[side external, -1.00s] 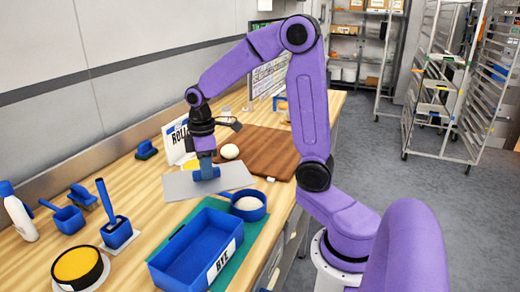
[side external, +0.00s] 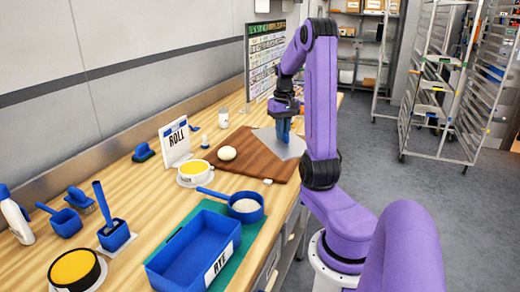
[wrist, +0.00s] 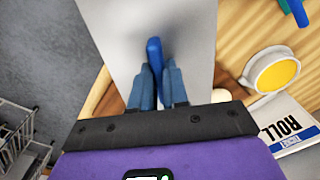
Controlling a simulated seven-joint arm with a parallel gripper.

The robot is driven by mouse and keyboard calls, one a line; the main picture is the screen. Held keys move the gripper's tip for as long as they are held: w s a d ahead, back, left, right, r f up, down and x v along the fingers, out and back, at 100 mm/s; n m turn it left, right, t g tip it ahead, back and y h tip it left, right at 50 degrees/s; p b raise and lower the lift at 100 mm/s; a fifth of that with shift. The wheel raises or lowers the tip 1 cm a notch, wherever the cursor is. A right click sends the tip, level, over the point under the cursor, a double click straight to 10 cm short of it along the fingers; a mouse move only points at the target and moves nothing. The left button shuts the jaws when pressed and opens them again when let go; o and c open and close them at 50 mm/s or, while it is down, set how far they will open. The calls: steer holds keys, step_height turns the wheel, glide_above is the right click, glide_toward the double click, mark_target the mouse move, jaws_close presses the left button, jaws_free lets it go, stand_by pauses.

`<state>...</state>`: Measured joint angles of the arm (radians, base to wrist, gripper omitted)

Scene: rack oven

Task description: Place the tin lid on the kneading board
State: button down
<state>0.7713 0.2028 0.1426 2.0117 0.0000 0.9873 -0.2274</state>
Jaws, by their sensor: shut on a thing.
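The tin lid (side external: 292,151) is a flat grey sheet with a blue handle. My gripper (side external: 283,138) is shut on the handle from above. In the wrist view the lid (wrist: 105,30) fills the top middle, its blue handle (wrist: 154,48) between my fingertips (wrist: 158,68). The kneading board (side external: 252,170) is brown wood. The lid is over its far right part; I cannot tell whether it touches the board. My arm hides the lid's right edge. In the wrist view the lid hides most of the board.
A pale dough ball (side external: 227,153) sits on the board, left of the lid. A yellow-filled bowl (side external: 193,180) and a ROLL sign (side external: 176,146) stand left of the board. A blue RYE tin (side external: 165,265) and a blue scoop pan (side external: 246,217) are nearer. The table edge is close on the right.

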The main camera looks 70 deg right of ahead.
steer(key=shift+s+d, duration=0.25)
steer(key=shift+d, duration=0.1)
steer(key=shift+w+d+f, duration=0.15)
steer(key=shift+d, duration=0.15)
steer(key=w+d+f, duration=0.1)
steer(key=d, duration=0.1)
steer(key=w+d+f, duration=0.1)
steer(key=w+d, duration=0.1)
steer(key=w+d+f, duration=0.2)
steer(key=d, duration=0.1)
steer(key=d+f, duration=0.1)
steer(key=w+d+f, duration=0.1)
steer(key=f, duration=0.1)
steer(key=w+d+f, duration=0.1)
steer(key=shift+w+f, duration=0.25)
steer(key=shift+f, duration=0.15)
steer(key=shift+w+d+f, duration=0.15)
steer(key=shift+d+f, duration=0.05)
steer(key=shift+f, duration=1.7)
steer(key=c, duration=1.1)
jaws_free()
steer(key=shift+f, duration=0.15)
